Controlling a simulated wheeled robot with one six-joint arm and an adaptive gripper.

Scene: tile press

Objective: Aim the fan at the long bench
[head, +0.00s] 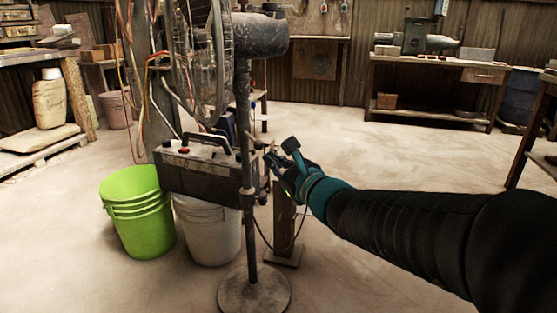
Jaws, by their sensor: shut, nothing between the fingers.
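The fan stands upright in the middle of the head view, with a black motor housing (262,34), a wire cage (200,62) facing left, a dark pole (245,130) and a round base (254,291) on the floor. The top of the cage is cut off by the picture edge. My gripper (272,158) reaches in from the right at about mid-pole height, just right of the pole. It is shut and empty; I cannot tell whether it touches the pole. A long bench (440,62) stands at the back right, with a drawer and machines on top.
A green bucket (139,212) and a white bucket (208,230) stand left of the fan base. A dark box with a handle (205,172) is behind the pole, with a post (284,220) beside it. Cables hang at left. The floor (400,160) towards the bench is clear.

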